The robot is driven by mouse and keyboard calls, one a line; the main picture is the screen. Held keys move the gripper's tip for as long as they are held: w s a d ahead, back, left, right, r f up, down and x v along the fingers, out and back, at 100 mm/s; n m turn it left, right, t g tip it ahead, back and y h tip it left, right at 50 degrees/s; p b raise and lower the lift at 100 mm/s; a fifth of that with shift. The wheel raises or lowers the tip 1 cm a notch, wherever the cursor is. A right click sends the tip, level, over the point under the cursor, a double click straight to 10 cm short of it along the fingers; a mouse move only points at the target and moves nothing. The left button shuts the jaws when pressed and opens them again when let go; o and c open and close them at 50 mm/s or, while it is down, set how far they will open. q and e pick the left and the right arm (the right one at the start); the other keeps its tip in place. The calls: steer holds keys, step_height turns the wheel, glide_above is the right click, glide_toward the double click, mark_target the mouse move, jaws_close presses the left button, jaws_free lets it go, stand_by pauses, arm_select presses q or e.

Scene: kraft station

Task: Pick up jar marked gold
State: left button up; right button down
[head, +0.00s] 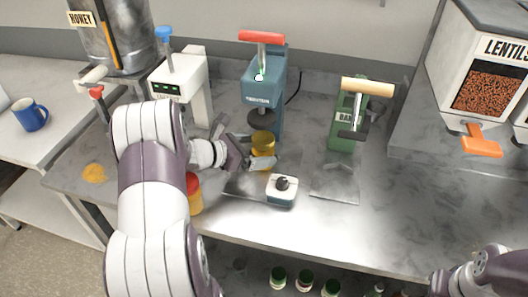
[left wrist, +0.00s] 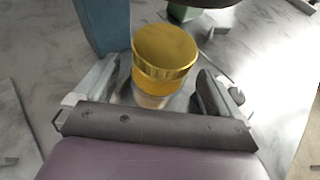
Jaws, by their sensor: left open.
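The gold-lidded jar (head: 263,142) stands upright on the base of the blue press, under its dark round head. It also shows in the left wrist view (left wrist: 166,55), with a shiny gold lid and a clear lower part. My left gripper (head: 250,160) is open, with one finger on each side of the jar. In the left wrist view the fingers (left wrist: 168,88) show small gaps to the jar, and I cannot tell whether either touches it. My right gripper is out of frame; only part of my right arm shows at the lower right.
The blue press (head: 262,85) stands right behind the jar. A white square container with a black knob (head: 282,190) sits in front. A green press (head: 347,120) is to the right and a white machine (head: 183,85) to the left. A red-lidded jar (head: 194,194) is beside my left arm.

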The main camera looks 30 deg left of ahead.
arm_select(q)
steer(key=x, duration=0.3)
steer(key=shift+a, duration=0.15)
steer(key=shift+s+r, duration=0.15)
steer(key=shift+s, duration=0.05)
steer(key=c, duration=0.4)
steer(key=shift+w, duration=0.1)
steer(key=c, duration=1.1)
